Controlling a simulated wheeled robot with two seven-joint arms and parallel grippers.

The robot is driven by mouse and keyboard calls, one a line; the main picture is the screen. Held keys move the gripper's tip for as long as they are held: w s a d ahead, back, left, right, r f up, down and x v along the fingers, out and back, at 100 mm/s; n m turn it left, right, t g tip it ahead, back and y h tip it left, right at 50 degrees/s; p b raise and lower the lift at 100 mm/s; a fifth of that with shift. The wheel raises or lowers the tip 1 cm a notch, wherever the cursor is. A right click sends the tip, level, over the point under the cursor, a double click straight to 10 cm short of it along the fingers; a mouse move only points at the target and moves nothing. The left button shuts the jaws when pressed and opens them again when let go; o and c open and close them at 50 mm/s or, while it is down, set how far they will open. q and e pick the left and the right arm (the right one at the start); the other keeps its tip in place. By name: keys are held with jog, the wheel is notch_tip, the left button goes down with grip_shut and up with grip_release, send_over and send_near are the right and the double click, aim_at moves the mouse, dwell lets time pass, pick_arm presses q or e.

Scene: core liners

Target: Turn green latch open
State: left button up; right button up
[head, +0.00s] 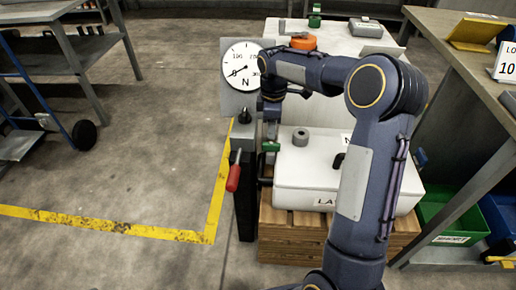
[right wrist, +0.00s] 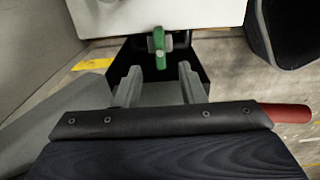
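The green latch (head: 271,146) sits on the dark post beside the white lidded box. In the right wrist view the green latch (right wrist: 159,42) is upright against a dark bracket, just beyond the fingertips and roughly centred between them. My right gripper (right wrist: 158,72) is open, with a finger on either side of an empty gap; I see no contact with the latch. In the head view my right gripper (head: 270,128) points down just above the latch, its fingers hard to make out. My left gripper is not in view.
A round gauge (head: 241,66) stands behind the post, and a red handle (head: 233,178) sticks out at its left. The white box (head: 305,180) rests on a wooden crate (head: 290,235). A workbench (head: 465,75) is at right.

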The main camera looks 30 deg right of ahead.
aim_at(271, 144)
notch_tip(271, 144, down, 6)
jog(key=shift+f+b, duration=0.2)
jog(key=shift+b, duration=0.8)
jog(key=shift+c, duration=0.2)
grip_shut()
